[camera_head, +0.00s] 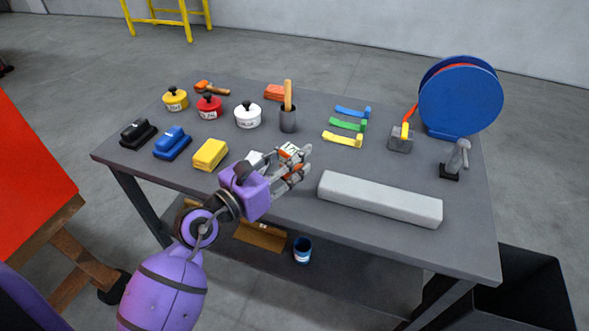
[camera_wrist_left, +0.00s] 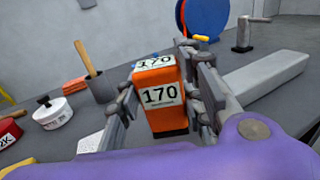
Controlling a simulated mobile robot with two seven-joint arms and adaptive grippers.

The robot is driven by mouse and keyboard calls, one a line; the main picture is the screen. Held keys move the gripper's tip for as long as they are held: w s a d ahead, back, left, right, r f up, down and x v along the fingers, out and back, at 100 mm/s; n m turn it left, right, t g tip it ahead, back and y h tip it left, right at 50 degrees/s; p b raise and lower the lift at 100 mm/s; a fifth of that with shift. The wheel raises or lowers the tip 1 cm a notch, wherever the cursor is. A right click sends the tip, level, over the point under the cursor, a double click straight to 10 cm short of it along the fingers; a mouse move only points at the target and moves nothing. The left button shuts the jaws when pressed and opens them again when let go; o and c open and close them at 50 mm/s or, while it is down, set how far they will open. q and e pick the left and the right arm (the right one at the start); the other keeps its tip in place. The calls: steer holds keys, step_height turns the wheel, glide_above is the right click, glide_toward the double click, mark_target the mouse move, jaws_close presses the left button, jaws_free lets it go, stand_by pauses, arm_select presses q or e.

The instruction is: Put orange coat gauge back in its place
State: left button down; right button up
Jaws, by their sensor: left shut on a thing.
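The orange coat gauge (camera_wrist_left: 160,97) is a small orange block with white "170" labels and a dark lower end. It stands roughly upright between the fingers of my left gripper (camera_wrist_left: 160,85) in the left wrist view. In the head view my left gripper (camera_head: 301,162) is shut on it over the front middle of the table. Only some orange and a bit of the gauge's white label (camera_head: 290,149) show there between the fingers. I cannot tell whether its underside touches the tabletop. My right gripper is not in view.
A yellow block (camera_head: 210,154) and a white pot (camera_head: 248,115) stand left of the gripper. A brush cup (camera_head: 288,120) is behind it. A long grey bar (camera_head: 380,199) lies to the right. Blue, green and yellow tools (camera_head: 347,125) lie behind the bar, near a blue reel (camera_head: 460,100).

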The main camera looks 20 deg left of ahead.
mark_target(285, 176)
arm_select(q)
steer(key=shift+w+d+f, duration=0.15)
steer(key=shift+w+f, duration=0.3)
steer(key=shift+f, duration=0.1)
steer(key=f, duration=0.1)
steer(key=f+b, duration=0.1)
steer(key=f, duration=0.1)
steer(key=shift+w, duration=0.2)
steer(key=shift+f, duration=0.25)
steer(key=shift+r, duration=0.1)
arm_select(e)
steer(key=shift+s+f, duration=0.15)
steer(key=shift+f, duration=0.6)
arm_select(q)
steer(key=shift+d, duration=0.1)
steer(key=shift+f+b, duration=0.25)
steer(key=shift+b, duration=0.05)
steer(key=c, duration=1.2)
jaws_free()
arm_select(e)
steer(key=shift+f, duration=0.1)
arm_select(q)
steer(key=shift+r, duration=0.1)
